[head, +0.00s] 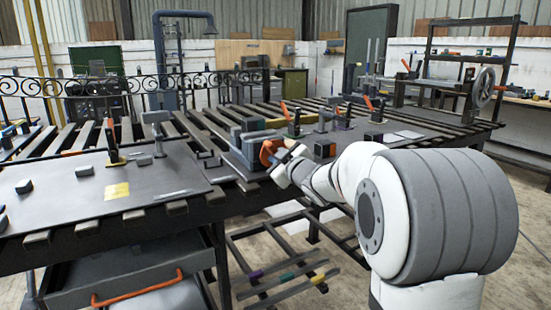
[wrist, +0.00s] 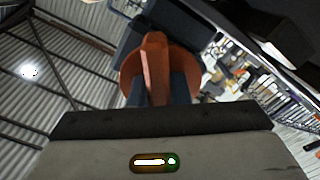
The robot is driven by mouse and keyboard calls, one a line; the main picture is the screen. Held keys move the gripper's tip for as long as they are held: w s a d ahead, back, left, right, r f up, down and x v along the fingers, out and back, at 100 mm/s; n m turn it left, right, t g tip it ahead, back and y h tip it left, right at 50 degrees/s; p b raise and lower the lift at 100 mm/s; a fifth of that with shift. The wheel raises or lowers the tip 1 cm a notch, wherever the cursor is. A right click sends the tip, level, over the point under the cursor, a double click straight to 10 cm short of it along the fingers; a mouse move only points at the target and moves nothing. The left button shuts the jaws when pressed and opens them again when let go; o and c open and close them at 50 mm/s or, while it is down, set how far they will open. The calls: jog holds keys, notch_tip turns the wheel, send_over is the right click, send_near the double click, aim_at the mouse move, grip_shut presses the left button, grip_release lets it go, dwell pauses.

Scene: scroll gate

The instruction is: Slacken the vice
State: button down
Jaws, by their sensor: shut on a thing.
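The vice (head: 248,142) is a blue-grey block at the front edge of the slatted bench, in the middle of the head view. An orange handle (head: 267,151) sits on its near right side. My gripper (head: 277,157) reaches in from the right and is shut on the orange handle. In the wrist view the orange handle (wrist: 154,62) shows as a round rim with an upright bar across it. The bar runs down between the dark fingers of my gripper (wrist: 162,90). The gripper body hides the lower part of the handle, and the vice jaws are not clear.
The slatted bench (head: 177,208) carries clamps with orange levers (head: 112,140) and small dark blocks (head: 84,171). A yellow note (head: 117,190) lies on the left plate. A handwheel (head: 483,88) stands at the right. Below is a drawer with an orange handle (head: 137,288).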

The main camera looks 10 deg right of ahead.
jog(key=shift+r, duration=0.1)
jog(key=c, duration=1.4)
grip_release()
jog(key=shift+w, duration=0.1)
jog(key=shift+o, duration=0.2)
jog(key=p+v, duration=0.1)
jog(key=v, duration=0.6)
jog(key=shift+s+d, duration=0.2)
jog(key=shift+s, duration=0.15)
